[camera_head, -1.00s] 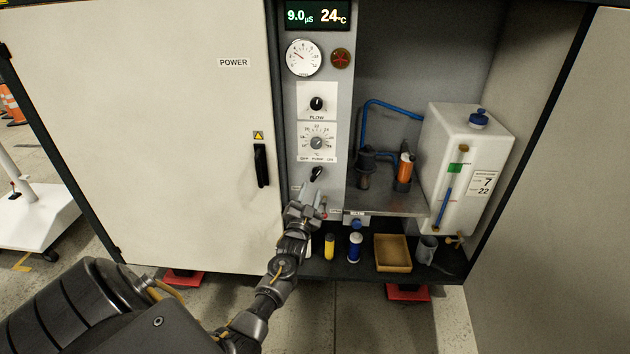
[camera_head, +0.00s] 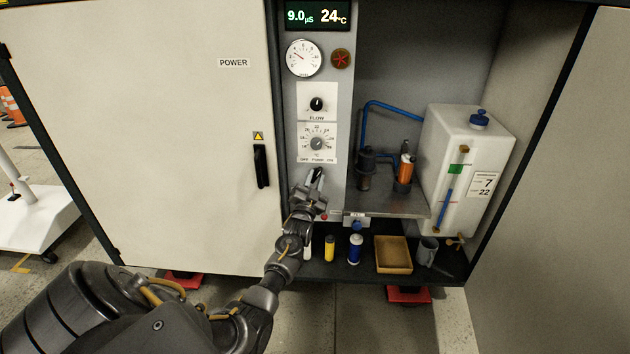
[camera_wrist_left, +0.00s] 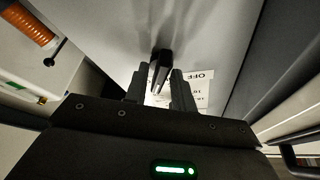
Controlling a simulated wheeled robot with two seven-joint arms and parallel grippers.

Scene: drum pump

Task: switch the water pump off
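The black pump switch (camera_head: 318,172) sits on the grey control panel under the label "OFF PUMP ON" and is partly covered by my left gripper. My left gripper (camera_head: 314,184) is right in front of it. In the left wrist view the switch (camera_wrist_left: 161,66) shows as a black lever, with the two dark fingers (camera_wrist_left: 160,86) apart on either side of its near end. I see gaps beside the lever, so the fingers do not look closed on it. The "OFF" label (camera_wrist_left: 205,76) shows behind the right finger. My right gripper is not in view.
Above the switch are the temperature dial (camera_head: 316,143), flow knob (camera_head: 316,104) and gauge (camera_head: 303,58). The closed power door (camera_head: 150,130) is at left. A shelf (camera_head: 400,204) and white tank (camera_head: 460,150) are at right, with bottles and a tray (camera_head: 393,268) below.

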